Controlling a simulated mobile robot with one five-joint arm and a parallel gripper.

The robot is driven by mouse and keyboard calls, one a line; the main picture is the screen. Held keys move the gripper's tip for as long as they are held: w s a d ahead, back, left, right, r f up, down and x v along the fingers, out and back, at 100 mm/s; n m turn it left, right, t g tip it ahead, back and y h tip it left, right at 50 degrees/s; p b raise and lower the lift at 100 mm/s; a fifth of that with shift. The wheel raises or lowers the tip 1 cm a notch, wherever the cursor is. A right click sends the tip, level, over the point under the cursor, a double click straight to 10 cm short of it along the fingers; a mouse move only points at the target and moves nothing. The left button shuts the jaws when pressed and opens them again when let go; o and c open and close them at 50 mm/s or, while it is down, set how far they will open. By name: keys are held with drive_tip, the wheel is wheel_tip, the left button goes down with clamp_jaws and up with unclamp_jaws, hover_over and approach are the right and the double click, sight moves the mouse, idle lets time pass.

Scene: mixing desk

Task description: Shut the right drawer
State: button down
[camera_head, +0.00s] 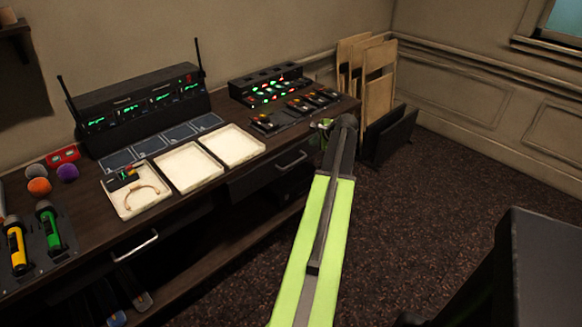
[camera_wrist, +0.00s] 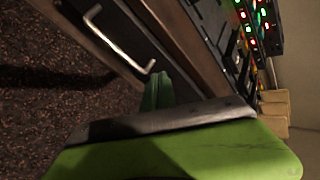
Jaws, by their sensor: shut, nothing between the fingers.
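The right drawer (camera_head: 262,181) is a dark front with a silver bar handle (camera_head: 291,161), under the right part of the desk. In the wrist view the dark drawer front (camera_wrist: 150,38) and its handle (camera_wrist: 118,42) lie up and left of my fingers. I cannot tell how far the drawer stands out. My gripper (camera_head: 323,127) is near the desk's right front corner, partly hidden by my arm in the head view. In the wrist view its green fingers (camera_wrist: 157,92) are shut and empty, close to one end of the handle. Contact with the drawer is not clear.
The desk (camera_head: 80,205) carries white trays (camera_head: 190,166), a receiver rack (camera_head: 140,105) and a lit mixer (camera_head: 268,85). A left drawer handle (camera_head: 135,246) shows below. Folded wooden chairs (camera_head: 377,85) lean against the wall beyond my gripper.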

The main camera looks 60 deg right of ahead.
drive_tip(key=a+f+m+t+b, duration=0.4)
drive_tip(key=a+m+t+b, duration=0.5)
drive_tip(key=a+b, duration=0.55)
drive_tip(key=s+f+m+b, duration=0.3)
drive_tip(key=s+f+b, duration=0.35)
drive_tip(key=b, duration=0.65)
drive_tip(key=x, duration=1.5)
drive_tip(key=shift+w+d+h, duration=0.15)
drive_tip(key=shift+d+h, duration=0.25)
drive_tip(key=shift+d, duration=0.05)
drive_tip(key=shift+f, duration=0.15)
